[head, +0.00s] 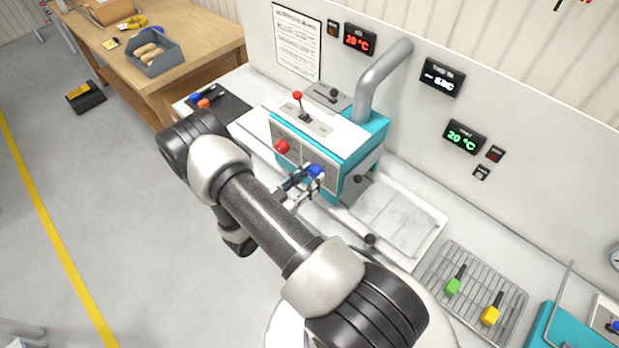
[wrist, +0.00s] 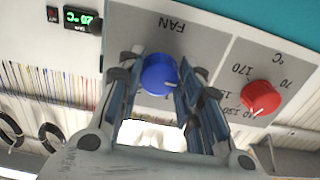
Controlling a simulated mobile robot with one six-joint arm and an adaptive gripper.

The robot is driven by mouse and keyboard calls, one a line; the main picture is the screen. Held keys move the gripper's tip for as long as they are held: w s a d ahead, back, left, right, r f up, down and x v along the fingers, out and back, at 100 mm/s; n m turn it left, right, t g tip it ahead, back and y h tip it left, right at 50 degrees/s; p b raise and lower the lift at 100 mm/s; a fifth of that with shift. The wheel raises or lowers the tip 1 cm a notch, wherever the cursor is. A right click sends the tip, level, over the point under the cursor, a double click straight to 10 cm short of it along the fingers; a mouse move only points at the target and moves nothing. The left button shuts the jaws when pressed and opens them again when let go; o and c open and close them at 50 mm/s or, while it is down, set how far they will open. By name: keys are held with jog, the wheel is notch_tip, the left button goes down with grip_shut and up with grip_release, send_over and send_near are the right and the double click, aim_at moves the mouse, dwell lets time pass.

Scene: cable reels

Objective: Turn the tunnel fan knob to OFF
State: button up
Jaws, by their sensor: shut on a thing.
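The tunnel fan knob (wrist: 159,75) is round and blue, on a grey panel marked FAN, which appears upside down in the wrist view. It also shows in the head view (head: 315,170), on the front of the teal and white tunnel machine (head: 340,145). My gripper (wrist: 160,88) is shut on the blue knob, one finger on each side. A short white mark shows near the knob's lower edge in the wrist view. The position labels around the knob are hidden by my fingers, so its setting cannot be read.
A red temperature knob (wrist: 261,97) sits close beside the fan knob; in the head view it (head: 282,146) is to the left. A red-tipped lever (head: 298,97) stands on the machine's top. A wire rack (head: 474,290) holds green and yellow handled tools at right.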

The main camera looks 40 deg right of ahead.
jog(key=o, duration=1.1)
jog(key=shift+c, duration=0.2)
jog(key=a, duration=0.7)
jog(key=shift+s+a, duration=0.2)
jog(key=shift+s, duration=0.15)
